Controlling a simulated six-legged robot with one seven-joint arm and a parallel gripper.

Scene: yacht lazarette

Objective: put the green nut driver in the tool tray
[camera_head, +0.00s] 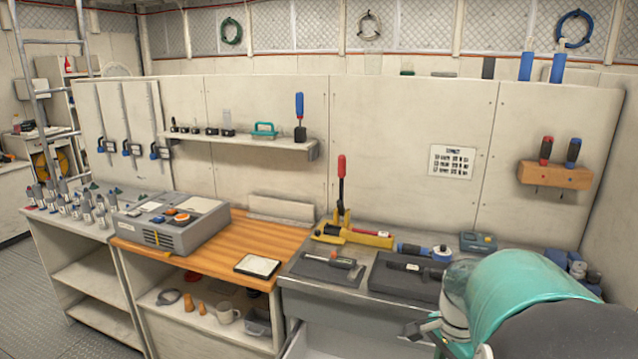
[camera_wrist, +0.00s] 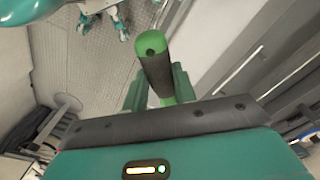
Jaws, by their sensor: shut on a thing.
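The green nut driver (camera_wrist: 152,62) shows end-on in the wrist view, with a green end and a dark grip. My gripper (camera_wrist: 157,88) is shut on it, with a teal finger on either side. Its lower part is hidden behind the gripper body. In the head view my teal arm fills the lower right, and the nut driver cannot be made out there. No tray is labelled. A dark flat tray or mat (camera_head: 309,268) with a screwdriver on it and a second dark one (camera_head: 388,284) lie on the grey bench; I cannot tell which is the tool tray.
A yellow tool with a red handle (camera_head: 342,185) stands behind the dark trays. A small framed tray (camera_head: 257,266) lies on the wooden top beside a grey case (camera_head: 170,222). A wooden rack (camera_head: 555,175) hangs at right. An open drawer (camera_head: 322,345) juts out below the bench.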

